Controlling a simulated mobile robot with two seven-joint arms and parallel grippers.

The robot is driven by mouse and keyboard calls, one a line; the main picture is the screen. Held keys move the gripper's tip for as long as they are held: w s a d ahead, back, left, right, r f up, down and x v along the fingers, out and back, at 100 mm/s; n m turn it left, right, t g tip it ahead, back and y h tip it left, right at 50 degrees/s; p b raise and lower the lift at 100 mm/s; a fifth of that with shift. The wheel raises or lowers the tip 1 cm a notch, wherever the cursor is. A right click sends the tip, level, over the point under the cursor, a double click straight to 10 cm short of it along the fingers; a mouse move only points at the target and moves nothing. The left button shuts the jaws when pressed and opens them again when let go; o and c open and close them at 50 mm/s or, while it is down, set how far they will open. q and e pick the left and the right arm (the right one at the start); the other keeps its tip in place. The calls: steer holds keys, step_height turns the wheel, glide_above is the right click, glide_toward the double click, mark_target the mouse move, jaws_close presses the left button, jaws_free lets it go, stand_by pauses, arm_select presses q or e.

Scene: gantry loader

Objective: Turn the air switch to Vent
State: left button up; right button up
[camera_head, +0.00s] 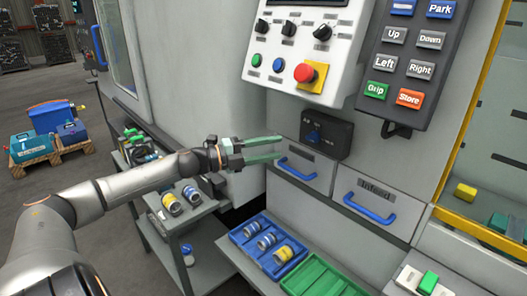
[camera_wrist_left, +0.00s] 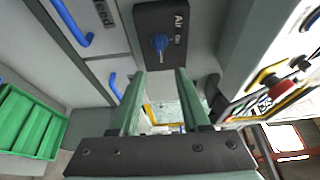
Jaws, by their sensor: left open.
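The air switch is a dark box (camera_head: 327,134) with a blue knob (camera_head: 313,136) on the grey machine front, below the white control panel. In the left wrist view the switch box (camera_wrist_left: 176,18) carries the label "Air", and its blue knob (camera_wrist_left: 159,43) shows just beyond the fingertips. Which label the knob points at is too small to tell. My left gripper (camera_head: 282,148) is open and empty, with green fingers, to the left of the knob. In the left wrist view its fingers (camera_wrist_left: 160,72) are apart with the knob between and beyond them, not touching. My right gripper is not in view.
Drawers with blue handles (camera_head: 297,167) (camera_head: 370,208) sit below the switch. A white control panel (camera_head: 262,75) with a red emergency button (camera_head: 303,72) and a dark button pendant (camera_head: 376,110) are above. A blue tray (camera_head: 238,236) and a green tray (camera_head: 304,280) stand below.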

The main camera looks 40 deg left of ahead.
arm_select(q)
steer(key=shift+v, duration=0.85)
steer(key=s+d+f+n+y+p, duration=0.1)
steer(key=s+d+f+n+y, duration=0.2)
steer(key=f, duration=0.5)
steer(key=s+d+f+n+g+y+p, duration=0.1)
steer(key=s+d+f+n, duration=0.15)
steer(key=f+n, duration=0.35)
steer(key=s+d+f+n+y, duration=0.1)
steer(key=s+f+n, duration=0.2)
steer(key=f, duration=0.6)
steer(key=s+d+f+n+g, duration=0.2)
steer(key=s+d+f+n, duration=0.1)
steer(key=s+d, duration=0.2)
steer(key=s+d+f+n+g+p, duration=0.1)
steer(key=s+d+f+n, duration=0.2)
steer(key=d, duration=0.6)
steer(key=s+d+f+n+g+p, duration=0.1)
steer(key=s+d+f+n+g, duration=0.1)
steer(key=s+d+f, duration=0.3)
steer(key=shift+s+d+f+n+g+y, duration=0.35)
steer(key=shift+s+d+n, duration=0.45)
steer(key=shift+s+d, duration=0.3)
steer(key=shift+w+r, duration=0.1)
steer(key=shift+w, duration=0.05)
